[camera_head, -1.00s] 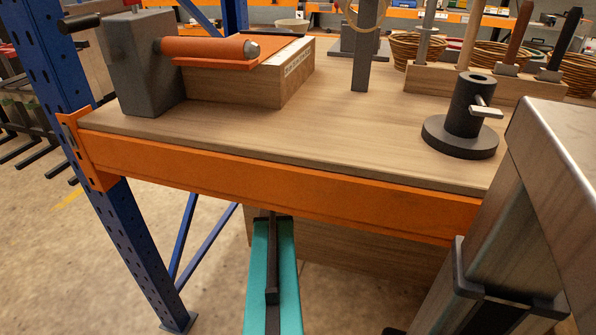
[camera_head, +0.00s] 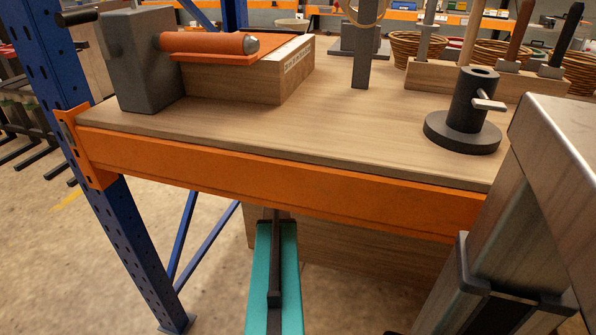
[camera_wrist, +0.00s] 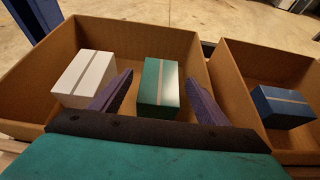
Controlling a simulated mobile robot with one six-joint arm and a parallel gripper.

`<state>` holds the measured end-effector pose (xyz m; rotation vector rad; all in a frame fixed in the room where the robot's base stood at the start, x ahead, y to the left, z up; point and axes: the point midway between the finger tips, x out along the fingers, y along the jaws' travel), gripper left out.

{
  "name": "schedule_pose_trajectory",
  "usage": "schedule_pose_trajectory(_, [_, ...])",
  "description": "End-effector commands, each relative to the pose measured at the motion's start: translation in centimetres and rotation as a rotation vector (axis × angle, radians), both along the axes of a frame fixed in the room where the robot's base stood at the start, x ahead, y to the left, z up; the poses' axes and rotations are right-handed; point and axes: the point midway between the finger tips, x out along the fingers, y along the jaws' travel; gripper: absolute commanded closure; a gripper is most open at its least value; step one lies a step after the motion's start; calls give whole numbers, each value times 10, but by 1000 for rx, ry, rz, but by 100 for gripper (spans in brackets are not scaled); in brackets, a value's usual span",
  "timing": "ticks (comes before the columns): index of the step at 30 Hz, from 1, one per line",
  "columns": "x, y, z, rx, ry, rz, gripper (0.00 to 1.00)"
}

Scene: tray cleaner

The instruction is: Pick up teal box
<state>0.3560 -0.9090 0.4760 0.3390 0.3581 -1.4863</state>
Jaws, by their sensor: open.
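The teal box (camera_wrist: 158,82) sits in a brown open-topped bin in the wrist view, with a pale strip along its top. My gripper (camera_wrist: 160,77) is open, with one dark purple finger to the left and one to the right of the box in the picture. The fingers look apart from the box; their exact height relative to it is unclear. In the head view, the teal box and the gripper fingers are hidden; only my teal arm link shows below the table.
A white box (camera_wrist: 84,78) lies left of the teal box in the same bin (camera_wrist: 160,30). A second bin (camera_wrist: 262,62) at right holds a blue box (camera_wrist: 284,106). An orange-edged table (camera_head: 290,185) with a black cylindrical stand (camera_head: 470,110) is above; a blue post (camera_head: 135,240) stands left.

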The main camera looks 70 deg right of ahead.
Motion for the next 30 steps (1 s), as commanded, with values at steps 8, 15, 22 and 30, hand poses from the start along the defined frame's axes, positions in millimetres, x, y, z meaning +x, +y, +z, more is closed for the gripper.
schedule_pose_trajectory(8, [-2, 1, -4, 6, -1, -5, 57])
schedule_pose_trajectory(15, [0, 2, -4, 5, -1, -3, 96])
schedule_pose_trajectory(22, [1, 1, -2, 3, -1, 0, 96])
schedule_pose_trajectory(30, [1, 1, 17, 1, -1, 0, 96])
